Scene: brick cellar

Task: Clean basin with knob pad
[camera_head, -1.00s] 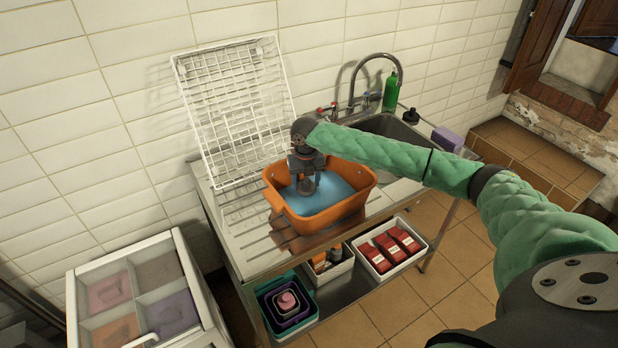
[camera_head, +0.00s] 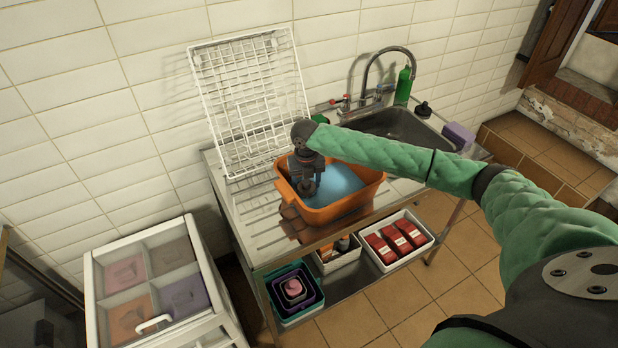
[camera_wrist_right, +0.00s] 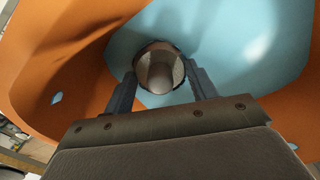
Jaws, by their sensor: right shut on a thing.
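The orange basin (camera_head: 343,214) stands on the steel drainboard, left of the sink. A light blue area (camera_head: 343,180) covers much of its inside; a small blue patch (camera_wrist_right: 57,98) shows on the orange wall in the wrist view. My right gripper (camera_head: 306,187) reaches down into the basin near its left side. In the wrist view the right gripper (camera_wrist_right: 161,84) is shut on the knob pad (camera_wrist_right: 158,68), with a finger on each side of its pale round knob. The pad's underside is hidden, so its contact with the basin cannot be told. My left gripper is not in view.
A white wire rack (camera_head: 250,100) leans on the wall behind. The sink (camera_head: 400,125), green bottle (camera_head: 403,87) and purple block (camera_head: 458,135) are at right. Bins with red boxes (camera_head: 397,238) sit on the lower shelf. A white drawer unit (camera_head: 160,290) stands front left.

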